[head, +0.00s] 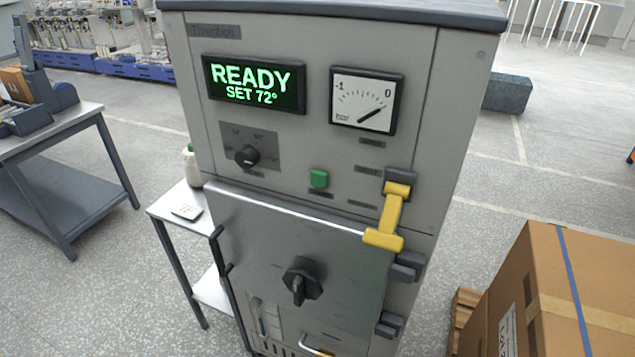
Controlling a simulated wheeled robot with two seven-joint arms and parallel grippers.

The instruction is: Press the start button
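A lit display (254,84) reads "READY SET 72°". The gauge (365,101) has its needle pointing to the upper right, near 0. A black rotary knob (247,156) is left of the button. A yellow lever (391,217) is to its right, hanging downward. The door (270,240) below, with a dark handle (301,281), appears closed. Neither of my grippers is in view.
A small side table (165,207) with a white bottle (190,165) and a small flat item (187,212) stands left of the machine. A grey workbench (50,130) is farther left. A cardboard box (550,290) stands at lower right. The front of the button is unobstructed.

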